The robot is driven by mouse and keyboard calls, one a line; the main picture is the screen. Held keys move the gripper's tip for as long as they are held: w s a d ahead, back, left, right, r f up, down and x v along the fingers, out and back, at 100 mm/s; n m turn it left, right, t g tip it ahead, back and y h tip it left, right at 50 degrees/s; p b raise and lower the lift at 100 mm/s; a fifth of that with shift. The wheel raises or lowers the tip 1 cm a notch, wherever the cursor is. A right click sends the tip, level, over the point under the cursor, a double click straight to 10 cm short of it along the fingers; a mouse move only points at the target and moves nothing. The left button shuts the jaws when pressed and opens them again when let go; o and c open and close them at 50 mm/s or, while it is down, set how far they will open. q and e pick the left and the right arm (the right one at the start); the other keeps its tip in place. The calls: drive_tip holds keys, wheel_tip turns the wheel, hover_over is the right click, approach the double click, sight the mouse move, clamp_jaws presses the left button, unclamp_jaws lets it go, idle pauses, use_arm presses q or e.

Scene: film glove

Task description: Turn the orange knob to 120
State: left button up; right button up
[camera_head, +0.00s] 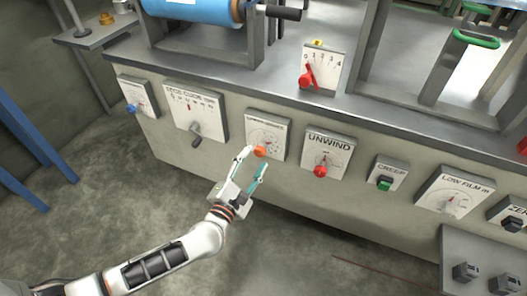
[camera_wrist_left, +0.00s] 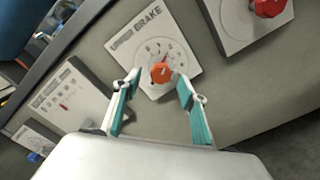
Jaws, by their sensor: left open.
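The orange knob (camera_head: 260,151) sits on a white dial plate (camera_head: 268,126) on the front of the machine. My left gripper (camera_head: 256,160) is open in front of this plate. Its teal-padded fingers (camera_wrist_left: 154,88) stand on either side of the knob in the wrist view, with the knob near the fingertips. I cannot tell whether either finger touches it. My right gripper is not in view.
Close by on the same panel are the "UNWIND" plate with a red knob (camera_head: 320,171) and a plate with a grey lever (camera_head: 196,138). A green switch (camera_head: 385,183) is farther right. A blue roll (camera_head: 200,10) lies above. The floor in front is clear.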

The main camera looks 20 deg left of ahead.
sight(258, 155)
use_arm(q)
drive_tip(key=w, duration=0.3)
drive_tip(key=shift+w+d+f+b, duration=0.1)
drive_tip(key=shift+w+f+b, duration=0.15)
drive_tip(key=shift+w+b, duration=0.1)
drive_tip(key=shift+w+r, duration=0.15)
drive_tip(key=shift+w, duration=0.6)
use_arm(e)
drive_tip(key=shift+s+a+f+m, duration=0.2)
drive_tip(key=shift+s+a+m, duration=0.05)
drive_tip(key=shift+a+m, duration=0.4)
use_arm(q)
drive_tip(key=c, duration=1.1)
